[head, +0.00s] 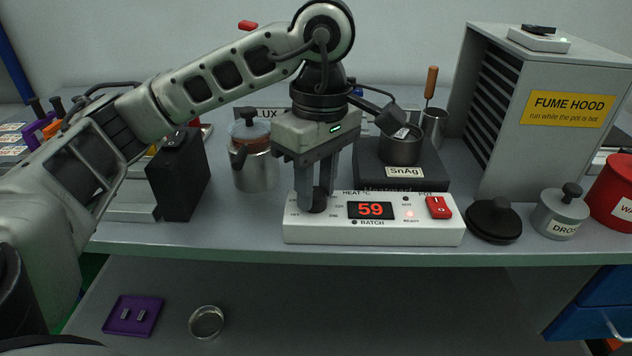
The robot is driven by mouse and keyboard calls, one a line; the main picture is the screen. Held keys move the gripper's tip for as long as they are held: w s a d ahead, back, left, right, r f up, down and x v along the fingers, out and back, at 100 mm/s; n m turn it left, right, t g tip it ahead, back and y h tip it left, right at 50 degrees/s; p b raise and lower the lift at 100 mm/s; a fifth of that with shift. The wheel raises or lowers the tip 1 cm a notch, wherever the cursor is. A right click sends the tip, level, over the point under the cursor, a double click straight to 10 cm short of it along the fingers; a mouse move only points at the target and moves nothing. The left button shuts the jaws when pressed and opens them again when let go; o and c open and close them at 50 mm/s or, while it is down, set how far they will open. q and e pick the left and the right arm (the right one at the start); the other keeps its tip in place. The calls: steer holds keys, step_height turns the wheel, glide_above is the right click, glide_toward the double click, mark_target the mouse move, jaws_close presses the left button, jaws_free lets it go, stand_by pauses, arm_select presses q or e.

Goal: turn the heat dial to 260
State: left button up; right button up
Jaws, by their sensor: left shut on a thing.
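The heat dial (317,204) is a dark round knob at the left end of a white control box (270,238) on the bench's front edge. The box's red display (371,210) reads 59, and a red POT switch (438,207) sits at its right end. My left gripper (317,196) points down over the box and is shut on the dial, with a finger on each side. The fingers hide part of the dial and its scale, so I cannot read its setting. My right gripper is not in view.
Behind the box stand the SnAg pot (400,148) and a metal flux can (254,172). A black block (180,178) is at left. A black lid (493,220), a DROSS tin (560,214) and the fume hood (545,110) are at right. A lower shelf holds a purple tray (133,328).

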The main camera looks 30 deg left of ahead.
mark_target(321, 189)
arm_select(q)
steer(key=shift+r+m, duration=0.1)
steer(key=shift+m, duration=0.2)
steer(key=o, duration=1)
steer(key=shift+c, duration=0.2)
step_height(321, 189, up, 16)
steer(key=p, duration=0.6)
steer(key=shift+w, duration=0.45)
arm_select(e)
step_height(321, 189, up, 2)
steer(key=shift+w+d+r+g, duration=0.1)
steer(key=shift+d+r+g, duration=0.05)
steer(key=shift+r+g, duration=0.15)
arm_select(q)
steer(key=shift+d, duration=0.1)
